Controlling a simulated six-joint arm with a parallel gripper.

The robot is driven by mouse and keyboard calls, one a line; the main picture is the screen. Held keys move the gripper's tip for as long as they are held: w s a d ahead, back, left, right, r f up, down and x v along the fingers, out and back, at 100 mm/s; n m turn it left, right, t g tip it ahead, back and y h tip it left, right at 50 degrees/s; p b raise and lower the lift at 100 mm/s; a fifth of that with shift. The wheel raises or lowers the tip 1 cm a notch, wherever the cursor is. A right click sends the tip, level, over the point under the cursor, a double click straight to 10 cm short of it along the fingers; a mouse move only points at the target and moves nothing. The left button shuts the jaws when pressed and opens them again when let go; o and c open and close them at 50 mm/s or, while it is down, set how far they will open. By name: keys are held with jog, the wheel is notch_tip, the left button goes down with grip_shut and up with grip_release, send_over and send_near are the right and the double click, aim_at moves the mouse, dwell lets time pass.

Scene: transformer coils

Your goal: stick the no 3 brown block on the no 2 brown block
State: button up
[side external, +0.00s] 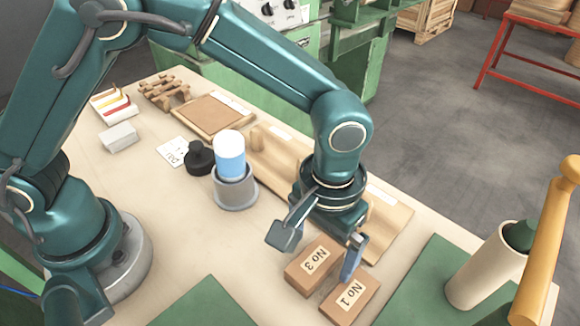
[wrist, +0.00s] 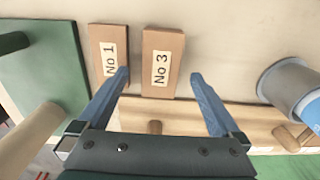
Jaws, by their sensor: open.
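The No 3 brown block (side external: 306,272) lies flat on the bench below my gripper. In the wrist view the No 3 block (wrist: 163,42) shows between and beyond my fingers.
A wooden board (side external: 270,158) with a peg runs behind the blocks. A grey cup (side external: 236,194) holding a blue-and-white cylinder stands left, beside a black knob (side external: 199,160). Bench left of the blocks is clear.

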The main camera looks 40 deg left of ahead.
jog(key=shift+r, duration=1.75)
grip_shut()
jog(key=shift+s, duration=0.1)
dwell(0.6)
jog(key=shift+s, duration=0.45)
jog(key=shift+f, duration=1.3)
dwell(1.5)
